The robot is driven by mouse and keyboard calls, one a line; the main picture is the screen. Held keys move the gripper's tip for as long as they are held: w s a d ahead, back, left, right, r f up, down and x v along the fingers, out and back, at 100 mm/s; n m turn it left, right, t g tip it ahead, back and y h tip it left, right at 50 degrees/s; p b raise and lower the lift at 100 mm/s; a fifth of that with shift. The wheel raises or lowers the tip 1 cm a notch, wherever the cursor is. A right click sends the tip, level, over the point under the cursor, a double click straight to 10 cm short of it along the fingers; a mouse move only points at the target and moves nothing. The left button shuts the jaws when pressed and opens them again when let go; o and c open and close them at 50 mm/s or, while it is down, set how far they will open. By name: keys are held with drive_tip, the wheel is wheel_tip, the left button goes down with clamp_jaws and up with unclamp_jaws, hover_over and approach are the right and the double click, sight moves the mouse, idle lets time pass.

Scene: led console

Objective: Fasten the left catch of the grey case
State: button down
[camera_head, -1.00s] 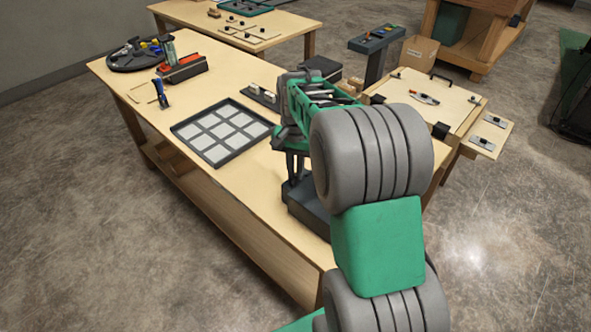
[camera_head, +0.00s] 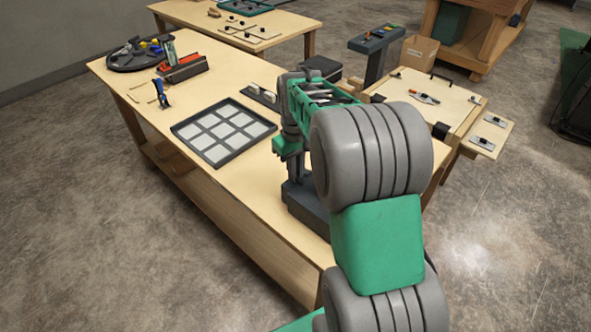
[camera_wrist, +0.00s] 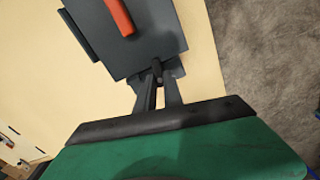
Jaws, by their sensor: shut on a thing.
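The grey case (camera_wrist: 160,34) lies on the table, dark grey with an orange handle (camera_wrist: 120,16) on top. In the head view the case (camera_head: 307,210) is partly hidden behind my arm. My gripper (camera_wrist: 158,74) is at the near edge of the case in the wrist view, its fingers close together on a small dark catch (camera_wrist: 157,66). The catch is mostly hidden between the fingertips, and I cannot tell whether it is fastened. In the head view my gripper (camera_head: 295,168) is just above the case, its fingertips hard to make out. The other catch is not clearly visible.
The wooden table (camera_head: 250,195) has bare room left of the case. A dark tray with pale squares (camera_head: 222,131) lies behind it. A blue-handled tool (camera_head: 163,94) and a round dark tray (camera_head: 133,58) are farther back. A pale panel (camera_head: 425,100) is at right.

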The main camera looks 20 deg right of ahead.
drive_tip(key=shift+n, duration=1.1)
drive_tip(key=c, duration=1.5)
unclamp_jaws()
drive_tip(key=shift+o, duration=0.2)
wheel_tip(320, 180, up, 8)
drive_tip(key=shift+f+b, duration=0.1)
drive_tip(key=shift+b, duration=0.3)
